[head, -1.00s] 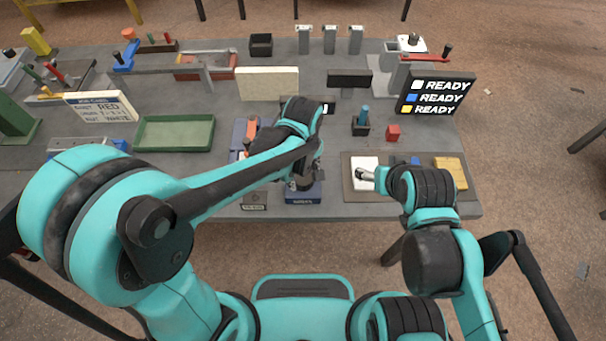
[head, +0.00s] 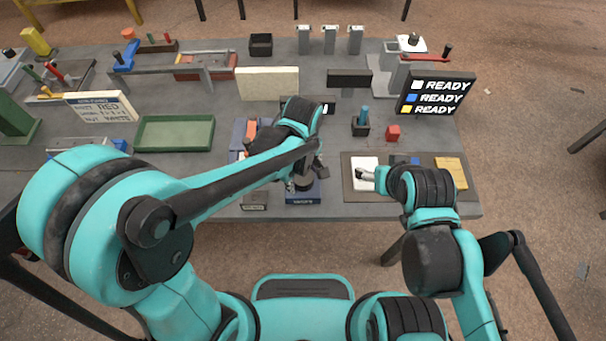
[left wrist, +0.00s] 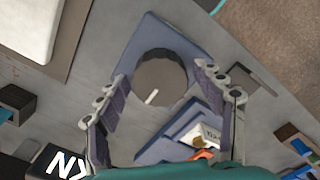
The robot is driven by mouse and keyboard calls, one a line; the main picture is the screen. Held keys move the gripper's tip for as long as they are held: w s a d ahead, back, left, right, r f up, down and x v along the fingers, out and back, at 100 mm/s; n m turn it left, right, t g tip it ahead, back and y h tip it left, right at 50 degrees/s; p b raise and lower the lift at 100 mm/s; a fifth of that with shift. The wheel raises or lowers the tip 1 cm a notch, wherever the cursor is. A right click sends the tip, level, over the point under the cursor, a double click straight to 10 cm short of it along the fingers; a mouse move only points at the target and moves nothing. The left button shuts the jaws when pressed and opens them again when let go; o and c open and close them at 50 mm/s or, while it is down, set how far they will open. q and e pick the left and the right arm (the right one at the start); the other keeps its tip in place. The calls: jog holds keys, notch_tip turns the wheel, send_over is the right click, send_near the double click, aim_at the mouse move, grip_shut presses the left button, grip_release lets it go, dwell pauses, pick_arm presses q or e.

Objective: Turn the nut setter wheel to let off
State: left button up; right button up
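The nut setter wheel (left wrist: 160,80) is a dark grey round knob with a short white mark near its lower left edge. It sits on a blue base (left wrist: 147,38). In the head view the wheel (head: 303,184) shows partly under my left gripper, above the blue base (head: 303,197) at the bench's front edge. My left gripper (head: 306,178) is open over it; in the left wrist view its fingers (left wrist: 160,76) stand apart on either side of the wheel, with gaps visible. My right gripper (head: 366,174) hovers by a white tile; its opening is unclear.
A grey board (head: 354,192) with a white tile (head: 363,163) and a yellow tile (head: 451,172) lies right of the wheel. A screen (head: 434,95) reads READY on three lines. A green tray (head: 176,146) stands left. Blue and orange items (head: 238,138) crowd the wheel's left side.

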aim_at(303, 176)
pick_arm(q)
notch_tip(303, 176, up, 12)
dwell(0.7)
dwell(0.4)
jog(key=s+a+f+m+t+b, duration=0.1)
jog(key=s+a+m+t, duration=0.1)
jog(key=a, duration=0.7)
jog(key=s+a+f+m+t+b, duration=0.1)
jog(key=s+a+f+m+t, duration=0.1)
jog(key=a+m+t, duration=0.3)
jog(key=s+a+m, duration=0.1)
jog(key=a+m, duration=0.1)
jog(key=a, duration=0.2)
jog(key=shift+f, duration=0.1)
